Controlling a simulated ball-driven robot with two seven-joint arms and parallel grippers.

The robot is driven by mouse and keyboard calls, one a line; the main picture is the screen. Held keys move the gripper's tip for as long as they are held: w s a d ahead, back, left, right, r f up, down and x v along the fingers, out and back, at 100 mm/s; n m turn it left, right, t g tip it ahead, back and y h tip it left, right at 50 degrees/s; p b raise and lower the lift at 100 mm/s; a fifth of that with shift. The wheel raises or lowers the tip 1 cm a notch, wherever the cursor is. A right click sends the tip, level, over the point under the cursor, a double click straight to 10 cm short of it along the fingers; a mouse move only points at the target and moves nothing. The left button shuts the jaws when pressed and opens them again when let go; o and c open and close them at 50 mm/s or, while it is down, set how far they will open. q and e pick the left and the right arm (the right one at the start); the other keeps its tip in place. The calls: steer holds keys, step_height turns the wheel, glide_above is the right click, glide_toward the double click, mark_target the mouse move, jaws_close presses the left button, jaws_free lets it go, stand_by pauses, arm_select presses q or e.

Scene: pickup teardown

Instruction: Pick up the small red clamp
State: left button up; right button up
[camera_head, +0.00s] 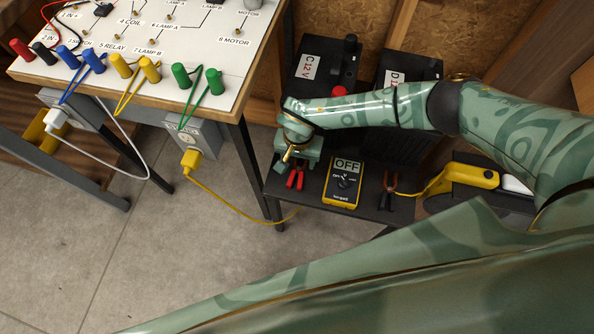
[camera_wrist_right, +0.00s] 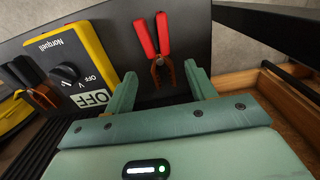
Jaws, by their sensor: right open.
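The small red clamp (camera_head: 295,180) lies on the black shelf, left of the yellow multimeter. It has two red handles and copper-coloured jaws, and it also shows in the right wrist view (camera_wrist_right: 152,40). My right gripper (camera_head: 290,163) is above the shelf at the clamp and hides its jaw end in the head view. In the right wrist view the gripper (camera_wrist_right: 162,85) is open. The clamp's jaws lie between and just beyond its fingertips, with the handles pointing away. Nothing is held. My left gripper is not in view.
The yellow multimeter (camera_head: 342,183) reading OFF and a dark-handled clamp (camera_head: 388,190) lie to the right on the black shelf (camera_head: 315,199). Black battery boxes (camera_head: 318,72) stand behind. A white circuit-board bench (camera_head: 190,44) is at left. The floor at front left is clear apart from cords.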

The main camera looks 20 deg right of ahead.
mark_target(298, 169)
step_height(298, 169, down, 5)
steer(key=shift+r+b, duration=0.1)
steer(key=shift+b, duration=0.95)
steer(key=shift+r, duration=0.15)
steer(key=shift+c, duration=0.5)
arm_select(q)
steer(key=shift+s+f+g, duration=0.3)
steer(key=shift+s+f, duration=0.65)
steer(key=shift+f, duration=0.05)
arm_select(e)
steer(key=c, duration=1)
steer(key=shift+o, duration=0.2)
steer(key=shift+r, duration=0.15)
